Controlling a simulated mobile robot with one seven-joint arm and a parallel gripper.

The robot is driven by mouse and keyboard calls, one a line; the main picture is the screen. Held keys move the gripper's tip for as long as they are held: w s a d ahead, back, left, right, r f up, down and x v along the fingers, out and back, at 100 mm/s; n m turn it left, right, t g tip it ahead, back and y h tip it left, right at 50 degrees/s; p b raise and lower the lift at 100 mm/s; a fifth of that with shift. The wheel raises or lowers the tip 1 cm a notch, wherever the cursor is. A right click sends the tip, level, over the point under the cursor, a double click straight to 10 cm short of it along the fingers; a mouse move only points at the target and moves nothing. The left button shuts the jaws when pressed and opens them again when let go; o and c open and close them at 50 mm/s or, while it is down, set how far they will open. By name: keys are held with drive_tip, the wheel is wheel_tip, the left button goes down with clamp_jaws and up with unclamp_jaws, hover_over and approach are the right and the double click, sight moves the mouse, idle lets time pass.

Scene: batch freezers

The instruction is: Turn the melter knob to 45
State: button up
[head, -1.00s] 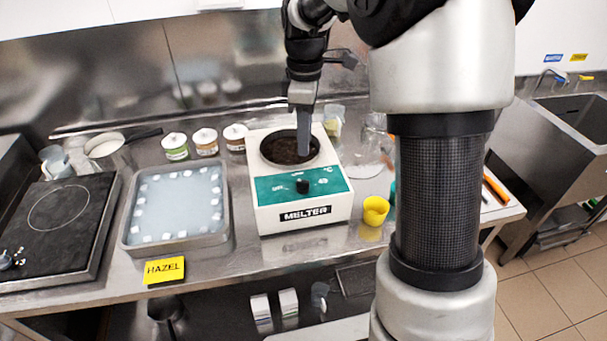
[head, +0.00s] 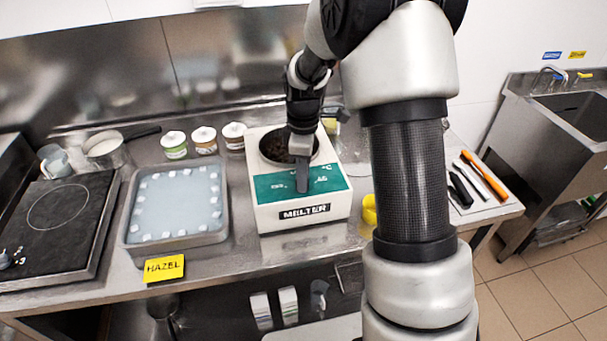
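The melter (head: 303,214) is a white box with a green front panel and a black MELTER label, in the middle of the counter. Its round well (head: 270,147) holds something dark and is partly covered by my gripper. My gripper (head: 302,188) points down in front of the green panel, over the spot where the black knob sits. The knob is hidden behind the fingers. A marking that looks like 45 (head: 321,179) shows just right of the fingers. I cannot tell whether the fingers touch the knob or how far apart they are.
A metal tray of ice-blue liquid with white cubes (head: 131,240) stands left of the melter, with a yellow HAZEL card (head: 164,268) before it. Small jars (head: 205,141) stand behind. A yellow cup (head: 369,210) is to the right, partly behind my arm. A hot plate (head: 88,262) is far left.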

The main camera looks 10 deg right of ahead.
clamp_jaws()
